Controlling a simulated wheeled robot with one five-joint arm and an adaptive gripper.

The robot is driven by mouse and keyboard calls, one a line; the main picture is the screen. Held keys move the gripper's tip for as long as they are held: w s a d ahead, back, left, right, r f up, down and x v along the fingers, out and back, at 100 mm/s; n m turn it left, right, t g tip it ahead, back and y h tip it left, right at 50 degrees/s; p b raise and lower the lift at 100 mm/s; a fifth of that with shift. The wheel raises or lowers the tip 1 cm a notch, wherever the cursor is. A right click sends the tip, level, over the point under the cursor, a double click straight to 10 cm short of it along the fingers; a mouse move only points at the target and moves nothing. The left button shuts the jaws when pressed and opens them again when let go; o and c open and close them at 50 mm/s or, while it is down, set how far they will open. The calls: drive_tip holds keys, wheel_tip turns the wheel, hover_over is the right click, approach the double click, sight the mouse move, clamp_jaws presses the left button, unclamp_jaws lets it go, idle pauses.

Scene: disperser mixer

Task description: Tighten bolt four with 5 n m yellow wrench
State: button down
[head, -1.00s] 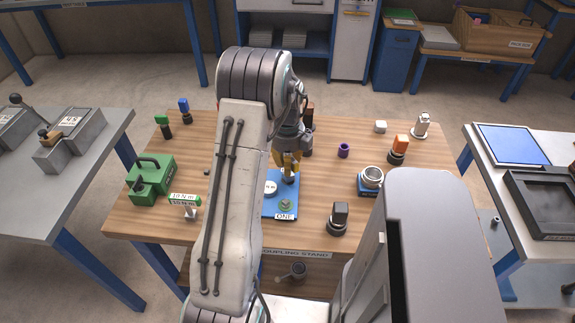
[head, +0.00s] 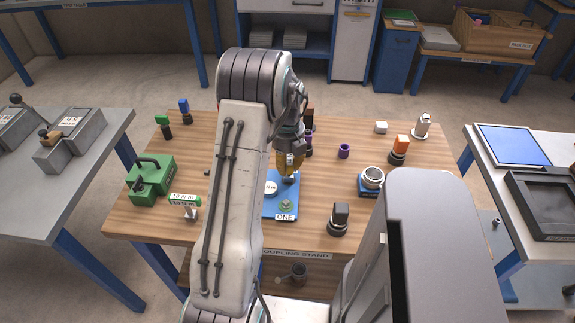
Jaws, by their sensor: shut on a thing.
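My gripper (head: 289,150) points down over the blue plate in the middle of the table. It is shut on the yellow wrench (head: 290,162), whose dark lower end (head: 289,179) reaches down to the plate's right side. I cannot tell whether it sits on a bolt. The blue plate (head: 292,212) carries a pale round part (head: 270,188), a greenish bolt (head: 286,205) near the front and a label reading ONE. My arm and the wrench hide part of the plate, and I cannot make out which bolt is four.
A green 10 N m wrench (head: 185,199) and a green case (head: 150,181) stand at left. A dark block (head: 339,218), a metal ring (head: 372,178), an orange-topped part (head: 400,149) and a purple cup (head: 344,151) stand at right. The table (head: 420,160) has clear room between them.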

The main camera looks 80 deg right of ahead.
sight(287, 156)
drive_tip(key=shift+a+f, duration=0.2)
drive_tip(key=c, duration=1.1)
unclamp_jaws()
drive_tip(key=shift+d+r, duration=0.1)
drive_tip(key=shift+o, duration=0.2)
drive_tip(key=shift+r, duration=0.1)
drive_tip(key=shift+r+p, duration=1.7)
drive_tip(key=shift+r, duration=0.55)
drive_tip(key=shift+d, duration=0.1)
